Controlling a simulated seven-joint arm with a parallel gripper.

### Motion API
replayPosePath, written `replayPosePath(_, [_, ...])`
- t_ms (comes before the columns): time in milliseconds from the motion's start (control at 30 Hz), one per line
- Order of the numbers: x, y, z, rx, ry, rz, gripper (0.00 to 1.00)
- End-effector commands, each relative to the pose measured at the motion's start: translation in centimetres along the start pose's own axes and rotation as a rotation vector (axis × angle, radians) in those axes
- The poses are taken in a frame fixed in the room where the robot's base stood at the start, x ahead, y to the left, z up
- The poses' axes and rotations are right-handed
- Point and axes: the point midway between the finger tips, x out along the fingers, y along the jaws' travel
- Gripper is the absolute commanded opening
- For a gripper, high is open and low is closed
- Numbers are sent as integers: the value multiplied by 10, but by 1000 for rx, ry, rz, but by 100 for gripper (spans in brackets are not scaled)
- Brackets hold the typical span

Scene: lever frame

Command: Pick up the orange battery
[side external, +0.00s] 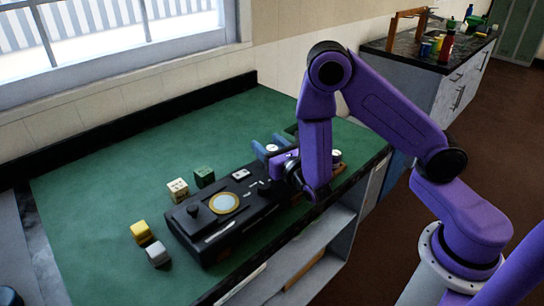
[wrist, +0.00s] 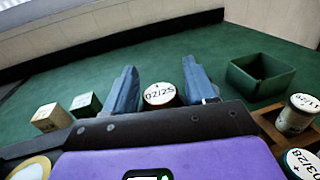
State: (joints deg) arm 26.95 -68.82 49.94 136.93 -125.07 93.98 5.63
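My gripper (wrist: 160,78) has two blue fingers standing apart, also seen in the side view (side external: 268,146). A short cylinder with a white top marked "02/25" (wrist: 159,94) shows between the fingers in the wrist view, with a gap on each side. Its white top also shows in the side view (side external: 271,148). Its side is mostly hidden, so I cannot tell whether it is the orange battery. Two similar cylinders, one with a pale top (wrist: 304,103) and one with a teal side (wrist: 303,163), are at the right of the wrist view. No clearly orange battery shows.
A wooden tray (wrist: 268,122) is at the right, with an open green box (wrist: 260,75) behind it. A black device with knobs and a round dial (side external: 225,202) is left of my gripper.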

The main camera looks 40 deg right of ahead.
Motion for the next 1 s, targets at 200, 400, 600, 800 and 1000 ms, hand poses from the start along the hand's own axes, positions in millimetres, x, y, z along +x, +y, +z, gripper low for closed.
replayPosePath(200, [0, 0, 0, 0, -1, 1, 3])
replayPosePath(400, [0, 0, 0, 0, 0, 1, 3])
replayPosePath(600, [0, 0, 6, 1, -1, 0, 3])
replayPosePath(800, [0, 1, 21, 4, -3, 1, 3])
replayPosePath(1000, [-9, -2, 42, 2, -2, 3, 3])
